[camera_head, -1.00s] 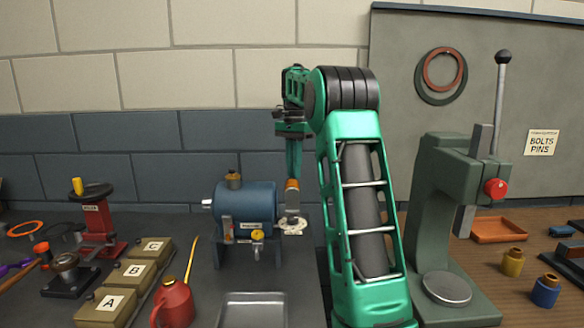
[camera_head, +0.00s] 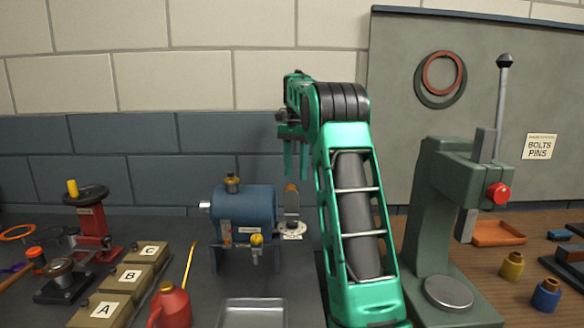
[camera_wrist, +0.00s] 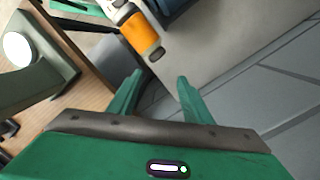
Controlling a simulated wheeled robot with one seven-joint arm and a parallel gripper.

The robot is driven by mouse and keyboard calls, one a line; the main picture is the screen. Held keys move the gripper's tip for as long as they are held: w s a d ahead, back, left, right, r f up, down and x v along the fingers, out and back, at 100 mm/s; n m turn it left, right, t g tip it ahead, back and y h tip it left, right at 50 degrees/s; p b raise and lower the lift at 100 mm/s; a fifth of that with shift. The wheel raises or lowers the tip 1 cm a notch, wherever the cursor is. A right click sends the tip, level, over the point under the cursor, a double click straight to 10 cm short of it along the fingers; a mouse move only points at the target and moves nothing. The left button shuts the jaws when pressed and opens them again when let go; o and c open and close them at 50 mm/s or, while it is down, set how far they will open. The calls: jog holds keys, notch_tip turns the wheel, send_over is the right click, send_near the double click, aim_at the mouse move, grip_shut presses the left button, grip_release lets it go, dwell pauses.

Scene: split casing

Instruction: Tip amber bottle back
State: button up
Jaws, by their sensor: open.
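A small yellow-amber bottle (camera_head: 512,265) with a dark cap stands upright on the wooden bench at the right. I cannot tell for sure which of the two is the amber bottle. My gripper (camera_head: 296,176) points down just above the orange top, apart from it. In the wrist view my gripper (camera_wrist: 160,76) is open with nothing between its fingers, and an orange-banded object (camera_wrist: 140,32) lies beyond the fingertips.
The blue tank (camera_head: 244,205) stands left of my gripper. A red oil can (camera_head: 172,308), lettered boxes (camera_head: 130,278) and a metal tray (camera_head: 252,303) lie in front.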

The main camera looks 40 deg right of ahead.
jog(key=w+d, duration=0.5)
jog(key=w, duration=0.1)
jog(key=shift+w+d+f, duration=0.25)
jog(key=shift+f, duration=0.1)
dwell(0.6)
dwell(0.7)
